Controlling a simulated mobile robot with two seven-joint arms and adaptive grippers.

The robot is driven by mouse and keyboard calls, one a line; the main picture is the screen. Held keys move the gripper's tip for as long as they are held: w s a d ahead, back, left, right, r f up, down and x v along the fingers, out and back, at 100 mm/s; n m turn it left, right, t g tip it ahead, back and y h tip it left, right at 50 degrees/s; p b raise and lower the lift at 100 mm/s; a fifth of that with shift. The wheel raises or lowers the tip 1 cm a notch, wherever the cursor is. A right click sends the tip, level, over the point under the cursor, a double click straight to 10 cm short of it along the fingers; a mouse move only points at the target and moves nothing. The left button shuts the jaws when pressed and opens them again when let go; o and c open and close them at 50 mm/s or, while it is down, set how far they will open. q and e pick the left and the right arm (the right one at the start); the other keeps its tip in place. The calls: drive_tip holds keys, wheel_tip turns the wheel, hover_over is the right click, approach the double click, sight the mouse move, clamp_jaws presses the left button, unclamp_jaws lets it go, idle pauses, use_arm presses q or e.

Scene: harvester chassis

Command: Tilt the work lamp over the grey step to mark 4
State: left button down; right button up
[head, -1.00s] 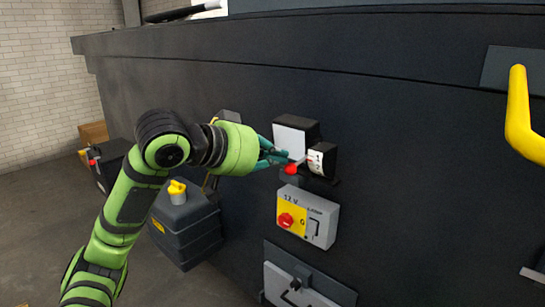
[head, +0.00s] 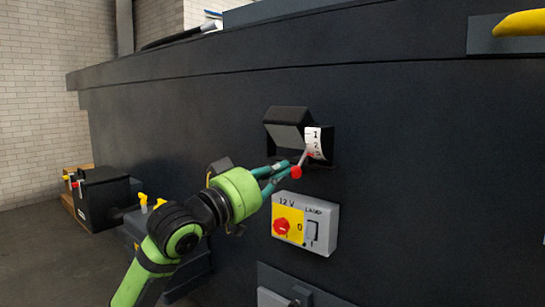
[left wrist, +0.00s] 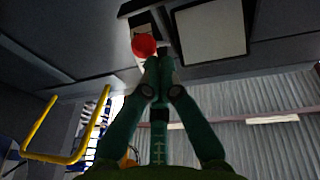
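The work lamp (head: 287,132) is a black housing with a pale face on the dark chassis wall; its face tilts downward. Beside it, a white scale (head: 314,142) shows 1, 2 and part of another mark, with a small red pointer near that lower mark. A lever ends in a red knob (head: 296,172). My left gripper (head: 288,168) has its fingertips together right at the knob. In the left wrist view the tips (left wrist: 158,64) meet just beside the red knob (left wrist: 144,46), which is not between them; contact is unclear. My right gripper is not in view. I cannot identify the grey step.
A grey 12 V lamp switch box (head: 305,224) with a red knob on yellow sits just below. A grey panel (head: 290,296) is at the bottom edge. A yellow handle (head: 520,23) is at upper right. A black box (head: 103,198) stands on the floor at left.

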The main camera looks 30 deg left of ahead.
use_arm(q)
drive_tip(key=shift+w+d+f+t+h+b, duration=0.1)
drive_tip(key=shift+w+f+t+h+b, duration=0.15)
drive_tip(key=shift+w+f+b, duration=0.35)
drive_tip(key=shift+w+d+f+t+h+b, duration=0.15)
drive_tip(key=shift+w+f+t+b, duration=0.15)
drive_tip(key=shift+f, duration=0.35)
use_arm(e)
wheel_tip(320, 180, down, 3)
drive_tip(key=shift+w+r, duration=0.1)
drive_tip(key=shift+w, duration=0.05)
use_arm(q)
drive_tip(key=shift+w+a, duration=0.1)
drive_tip(key=shift+w, duration=0.05)
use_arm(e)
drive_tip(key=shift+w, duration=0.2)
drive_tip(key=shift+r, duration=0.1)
